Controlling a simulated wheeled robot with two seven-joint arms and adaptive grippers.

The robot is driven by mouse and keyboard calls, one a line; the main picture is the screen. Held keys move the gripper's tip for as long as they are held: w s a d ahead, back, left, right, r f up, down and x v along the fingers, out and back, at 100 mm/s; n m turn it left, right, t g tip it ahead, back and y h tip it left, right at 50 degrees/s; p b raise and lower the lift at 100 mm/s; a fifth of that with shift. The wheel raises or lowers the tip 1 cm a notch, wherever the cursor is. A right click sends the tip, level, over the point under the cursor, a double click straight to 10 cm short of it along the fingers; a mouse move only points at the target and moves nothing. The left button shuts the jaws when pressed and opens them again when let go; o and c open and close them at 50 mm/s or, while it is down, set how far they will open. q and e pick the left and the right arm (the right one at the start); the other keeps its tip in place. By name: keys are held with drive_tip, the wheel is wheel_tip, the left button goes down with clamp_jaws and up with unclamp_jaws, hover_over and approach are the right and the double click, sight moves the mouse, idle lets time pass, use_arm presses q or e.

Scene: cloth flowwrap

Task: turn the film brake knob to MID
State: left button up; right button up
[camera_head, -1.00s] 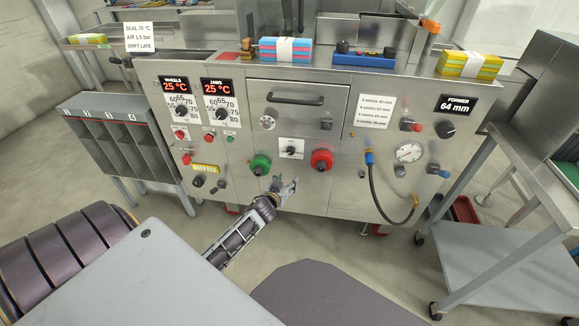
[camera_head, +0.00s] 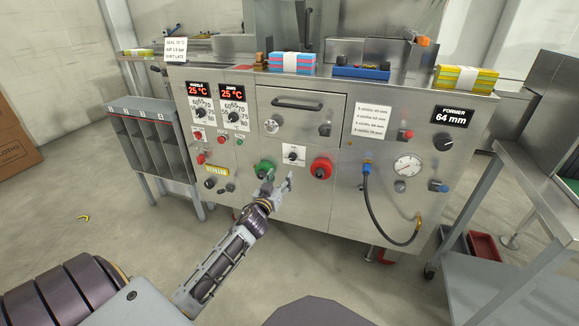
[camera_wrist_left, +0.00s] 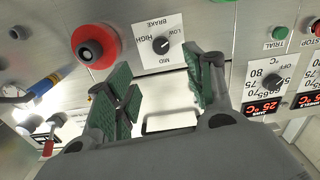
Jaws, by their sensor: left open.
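The film brake knob (camera_head: 293,156) is a small black knob on a white plate, low in the middle of the steel machine front. In the left wrist view the knob (camera_wrist_left: 161,45) shows with LOW, MID and HIGH around it; I cannot tell clearly which mark it points at. My left gripper (camera_head: 279,182) is just below and left of the knob in the head view, apart from it. In the left wrist view its green-padded fingers (camera_wrist_left: 165,88) are spread and empty, with the knob beyond the gap between them. My right gripper is not in view.
A drawer handle (camera_head: 297,104) sits above. A black hose (camera_head: 375,207) hangs to the right, and a steel cart (camera_head: 520,235) stands at the right.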

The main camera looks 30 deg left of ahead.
sight(292, 158)
use_arm(q)
drive_tip(key=shift+s+r, duration=0.1)
idle(0.5)
drive_tip(key=shift+b+x, duration=2.2)
drive_tip(key=shift+x, duration=4.7)
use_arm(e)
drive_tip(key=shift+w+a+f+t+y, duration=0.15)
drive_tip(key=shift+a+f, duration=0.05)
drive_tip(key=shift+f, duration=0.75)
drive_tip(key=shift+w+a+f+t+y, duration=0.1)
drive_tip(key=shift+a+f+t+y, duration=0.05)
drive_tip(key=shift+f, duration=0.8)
use_arm(q)
drive_tip(key=shift+c, duration=0.4)
drive_tip(key=c, duration=0.9)
